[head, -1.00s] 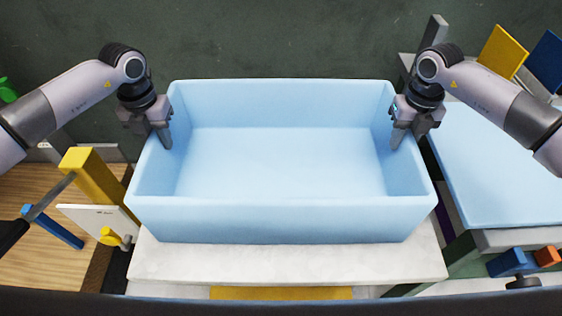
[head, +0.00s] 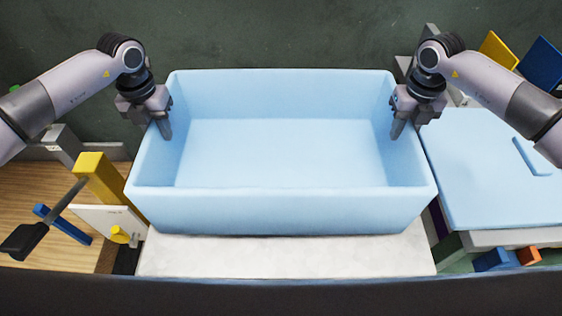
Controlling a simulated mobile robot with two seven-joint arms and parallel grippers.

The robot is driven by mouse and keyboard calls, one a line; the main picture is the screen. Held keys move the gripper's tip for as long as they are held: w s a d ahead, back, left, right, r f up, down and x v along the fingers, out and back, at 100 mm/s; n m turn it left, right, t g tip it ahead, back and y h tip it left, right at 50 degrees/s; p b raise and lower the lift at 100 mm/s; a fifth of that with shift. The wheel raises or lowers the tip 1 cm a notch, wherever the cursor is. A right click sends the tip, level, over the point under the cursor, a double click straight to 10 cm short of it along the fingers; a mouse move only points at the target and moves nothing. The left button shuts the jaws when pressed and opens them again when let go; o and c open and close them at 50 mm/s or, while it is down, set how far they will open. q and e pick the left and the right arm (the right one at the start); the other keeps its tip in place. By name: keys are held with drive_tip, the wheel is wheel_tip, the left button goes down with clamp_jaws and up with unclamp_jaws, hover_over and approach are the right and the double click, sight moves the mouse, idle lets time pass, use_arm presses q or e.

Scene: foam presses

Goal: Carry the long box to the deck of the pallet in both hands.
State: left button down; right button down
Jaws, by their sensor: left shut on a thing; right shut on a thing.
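The long box (head: 280,212) is a light blue, open-topped box, empty inside, in the middle of the head view. My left gripper (head: 165,128) is shut on the rim of its left short wall. My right gripper (head: 398,127) is shut on the rim of its right short wall. One finger of each shows inside the box; the outer fingers are hidden. The box looks level. A pale slab (head: 285,258) shows below its near wall; whether they touch cannot be told. I cannot make out the pallet for sure.
At left are a wooden surface (head: 35,205), a yellow post (head: 104,180) and a white plate (head: 108,219). At right, a light blue sheet (head: 480,170) lies close to the box. Yellow (head: 497,52) and dark blue (head: 540,65) panels stand behind it. A dark green wall (head: 270,30) is behind.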

use_arm(q)
drive_tip(key=shift+w+f, duration=0.1)
drive_tip(key=shift+f, duration=0.05)
use_arm(e)
drive_tip(key=shift+f, duration=0.15)
idle(0.4)
